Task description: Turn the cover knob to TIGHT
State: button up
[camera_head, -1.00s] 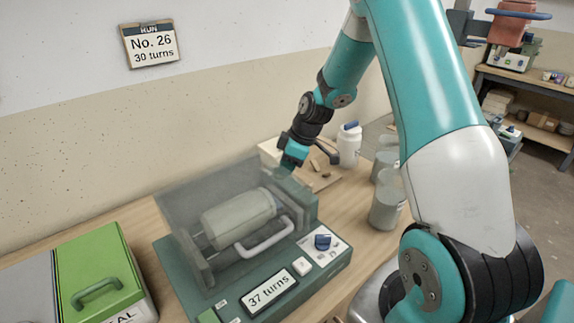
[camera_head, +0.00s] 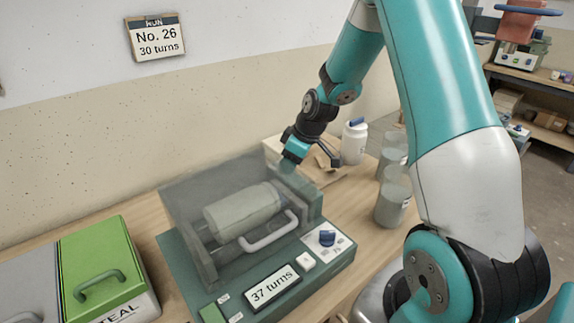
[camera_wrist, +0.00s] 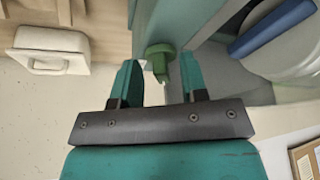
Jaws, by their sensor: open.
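The machine (camera_head: 222,287) is a dark teal box with a smoky see-through cover (camera_head: 190,182), which is down over a pale cylinder (camera_head: 243,210). A white handle (camera_head: 270,236) is at the cover's front. A green knob (camera_wrist: 160,52) stands out from the machine's side in the wrist view. My gripper (camera_wrist: 160,78) is open, its two teal fingers on either side of this knob. I see no clear contact. In the head view my gripper (camera_head: 290,162) is at the machine's far right end and the green knob cannot be made out. No TIGHT mark is readable.
A blue knob (camera_head: 327,239) and a "37 turns" display (camera_head: 272,289) are on the machine's front. A card (camera_head: 156,39) reads "No. 26, 30 turns". Grey cups (camera_head: 391,207) and a white bottle (camera_head: 353,145) stand to the right. A green-lidded box (camera_head: 110,250) is at left.

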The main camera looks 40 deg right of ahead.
jog(key=shift+w+d+r+n+g+y+p, duration=0.15)
jog(key=shift+n+p, duration=0.15)
jog(key=shift+n, duration=0.3)
jog(key=shift+d+f+n+g+y+p, duration=0.15)
jog(key=shift+n+p, duration=0.15)
jog(key=shift+n, duration=0.3)
jog(key=b+v, duration=0.2)
jog(key=v, duration=1.5)
jog(key=s+a+g+y+b, duration=0.1)
jog(key=s+a, duration=0.1)
jog(key=a, duration=0.6)
jog(key=s+a, duration=0.3)
jog(key=a, duration=0.5)
jog(key=s+a+f+m+g+b, duration=0.1)
jog(key=s+a, duration=1)
jog(key=s, duration=0.1)
jog(key=shift+a+f+g, duration=0.2)
jog(key=shift+g, duration=0.1)
jog(key=shift+s, duration=0.15)
